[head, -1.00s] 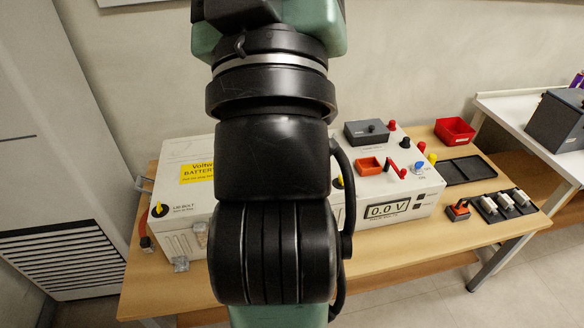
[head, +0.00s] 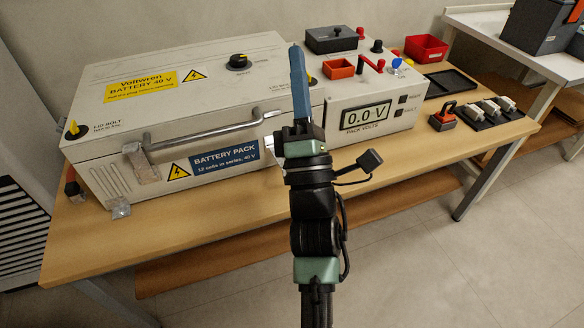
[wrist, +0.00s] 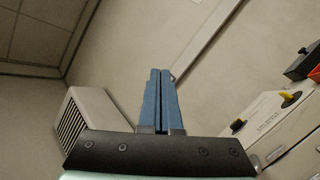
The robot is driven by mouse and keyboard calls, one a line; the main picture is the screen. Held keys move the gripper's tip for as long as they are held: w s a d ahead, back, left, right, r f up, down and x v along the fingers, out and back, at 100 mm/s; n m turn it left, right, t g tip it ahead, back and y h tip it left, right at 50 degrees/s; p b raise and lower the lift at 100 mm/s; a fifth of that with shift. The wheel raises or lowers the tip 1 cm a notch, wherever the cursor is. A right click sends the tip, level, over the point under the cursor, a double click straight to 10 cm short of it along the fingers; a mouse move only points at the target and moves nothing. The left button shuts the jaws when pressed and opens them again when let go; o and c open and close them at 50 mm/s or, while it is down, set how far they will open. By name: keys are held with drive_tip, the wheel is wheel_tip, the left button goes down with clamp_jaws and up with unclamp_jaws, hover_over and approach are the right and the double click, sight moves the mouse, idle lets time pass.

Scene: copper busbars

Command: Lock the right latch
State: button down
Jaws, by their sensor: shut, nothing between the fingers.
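The white battery pack (head: 215,100) stands on the wooden table with its lid down. I do not see the right latch; my gripper and arm cover the right end of the pack's front. A small metal tab (head: 120,208) hangs at the front's lower left corner. My gripper (head: 296,52) points upward in front of the pack's right part, its blue fingers pressed together and empty. The fingers also show in the wrist view (wrist: 160,75), with a wall behind them. A yellow-marked bolt knob (head: 311,80) is partly hidden just right of the fingers.
A metal handle (head: 215,132) juts from the pack's front. The left lid bolt (head: 74,129) has a yellow pointer. Right of the pack stand a meter box (head: 366,116) reading 0.0 V, a red bin (head: 426,48) and a black tray (head: 452,84). The floor in front is free.

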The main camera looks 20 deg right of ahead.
drive_tip(key=s+f+n+y+b, duration=0.2)
drive_tip(key=f+n+b, duration=0.6)
drive_tip(key=f, duration=1.2)
drive_tip(key=s+f+n+g+y+b, duration=0.1)
drive_tip(key=s+f+n+y+b, duration=0.2)
drive_tip(key=f+n+b, duration=0.5)
wheel_tip(320, 180, down, 13)
drive_tip(key=shift+s+d+f+y, duration=0.1)
drive_tip(key=shift+s+d+y, duration=0.1)
drive_tip(key=shift+d+y, duration=0.2)
drive_tip(key=b, duration=0.2)
approach(282, 161)
drive_tip(key=shift+x, duration=1.2)
drive_tip(key=shift+g+p, duration=0.3)
drive_tip(key=shift+p, duration=0.25)
drive_tip(key=shift+r+p, duration=0.4)
drive_tip(key=shift+p, duration=0.35)
